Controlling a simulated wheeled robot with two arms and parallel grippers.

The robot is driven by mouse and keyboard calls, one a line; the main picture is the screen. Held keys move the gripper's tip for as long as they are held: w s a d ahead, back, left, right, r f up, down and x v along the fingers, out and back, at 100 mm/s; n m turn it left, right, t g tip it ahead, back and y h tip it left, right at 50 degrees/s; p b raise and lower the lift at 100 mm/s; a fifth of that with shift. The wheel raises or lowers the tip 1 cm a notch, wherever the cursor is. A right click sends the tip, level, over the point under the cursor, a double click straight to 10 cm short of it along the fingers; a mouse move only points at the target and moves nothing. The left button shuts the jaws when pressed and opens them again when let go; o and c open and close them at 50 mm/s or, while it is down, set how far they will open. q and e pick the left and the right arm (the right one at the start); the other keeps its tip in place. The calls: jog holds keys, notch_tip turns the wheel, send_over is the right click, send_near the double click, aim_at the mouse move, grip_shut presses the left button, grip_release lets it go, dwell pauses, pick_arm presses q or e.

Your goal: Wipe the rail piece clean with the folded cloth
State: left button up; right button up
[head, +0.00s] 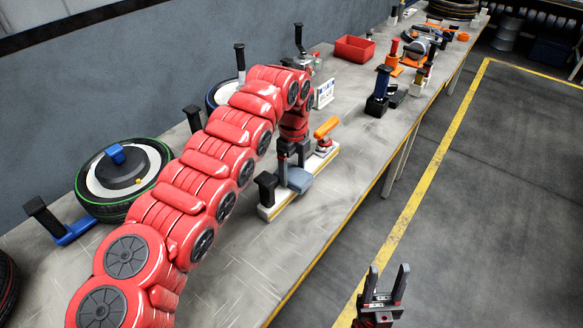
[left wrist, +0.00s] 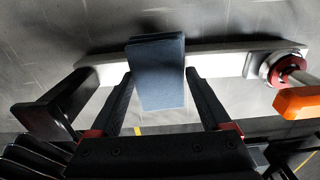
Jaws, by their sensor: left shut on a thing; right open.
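The folded cloth (head: 299,180) is a blue-grey pad between the fingers of my left gripper (head: 291,165). It also shows in the left wrist view (left wrist: 158,75), where it lies across the rail piece. The left gripper is shut on the cloth. The rail piece (head: 284,206) is a long pale bar on the table, with a black upright block at its near end and a red fitting with an orange handle (head: 326,127) at its far end. The cloth hides part of the rail's middle. My right gripper (head: 385,284) is open and empty, over the floor beside the table.
The grey table (head: 240,262) has bare room in front of the rail. A green-edged tyre (head: 124,200) lies to the left. Black upright posts stand around it. A red bin (head: 354,48), a small white sign (head: 324,93) and several tools stand farther back.

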pick_arm(q)
jog(key=shift+w+d+p, duration=0.25)
jog(key=shift+d+p, duration=0.05)
jog(key=shift+p, duration=0.1)
jog(key=shift+w+d+r+p, duration=0.1)
jog(key=shift+w+d+p, duration=0.2)
jog(key=shift+p, duration=0.15)
jog(key=shift+w, duration=0.15)
jog(key=shift+a+f+b, duration=0.2)
jog(key=shift+a+b, duration=0.1)
jog(key=shift+s, duration=0.45)
jog(key=shift+s+a+b, duration=0.35)
jog(key=shift+s+b, duration=0.05)
jog(key=shift+b, duration=0.55)
jog(key=shift+s+a+f+b, duration=0.1)
jog(key=shift+s+a+b, duration=0.15)
jog(key=shift+b, duration=0.45)
jog(key=shift+s, duration=0.15)
